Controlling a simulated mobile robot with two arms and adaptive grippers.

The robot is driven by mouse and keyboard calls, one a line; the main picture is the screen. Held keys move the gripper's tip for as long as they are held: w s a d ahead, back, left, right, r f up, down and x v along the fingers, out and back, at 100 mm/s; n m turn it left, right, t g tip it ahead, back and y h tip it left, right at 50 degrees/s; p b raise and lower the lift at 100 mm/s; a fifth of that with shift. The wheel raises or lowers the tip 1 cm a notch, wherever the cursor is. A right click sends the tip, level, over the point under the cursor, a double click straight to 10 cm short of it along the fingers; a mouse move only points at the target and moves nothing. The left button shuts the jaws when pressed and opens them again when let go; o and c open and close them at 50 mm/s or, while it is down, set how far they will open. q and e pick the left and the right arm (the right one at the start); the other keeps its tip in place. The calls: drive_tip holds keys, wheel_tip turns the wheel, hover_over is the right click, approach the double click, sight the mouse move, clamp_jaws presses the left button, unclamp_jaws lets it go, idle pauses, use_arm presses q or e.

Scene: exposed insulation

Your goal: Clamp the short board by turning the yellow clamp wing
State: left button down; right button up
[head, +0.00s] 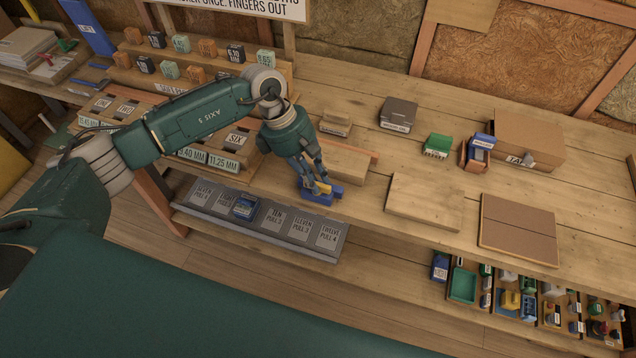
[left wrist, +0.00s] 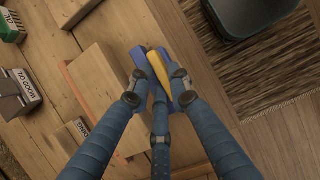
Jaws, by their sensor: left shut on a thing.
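The yellow clamp wing (head: 321,187) sits on a blue clamp (head: 318,198) at the front edge of the bench. In the left wrist view the yellow wing (left wrist: 158,68) lies between my fingers, with the blue clamp body (left wrist: 140,58) beside it. My left gripper (head: 314,186) reaches down from above and is shut on the yellow wing; it also shows in the left wrist view (left wrist: 160,82). A short pale board (head: 347,164) lies just behind the clamp, partly hidden by my fingers; the left wrist view shows it (left wrist: 98,85) too. Whether the clamp presses it is unclear. My right gripper is out of view.
A grey labelled rack (head: 262,222) runs below the bench edge. A larger board (head: 425,203) and a brown panel (head: 518,230) lie to the right. A dark box (head: 398,115) and a green box (head: 437,146) stand behind. Parts bins (head: 463,285) are at lower right.

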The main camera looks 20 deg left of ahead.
use_arm(q)
drive_tip(key=shift+w+f+m+g+b, duration=0.15)
drive_tip(key=shift+m+g+b, duration=0.25)
drive_tip(key=shift+m+b, duration=0.75)
drive_tip(key=shift+s+f+m+g+b, duration=0.1)
drive_tip(key=shift+m+g+b, duration=0.5)
drive_tip(key=shift+b, duration=0.95)
drive_tip(key=shift+r+m+b, duration=0.1)
drive_tip(key=shift+m+b, duration=0.4)
drive_tip(key=shift+m, duration=0.05)
drive_tip(key=shift+y, duration=0.3)
drive_tip(key=shift+r, duration=0.1)
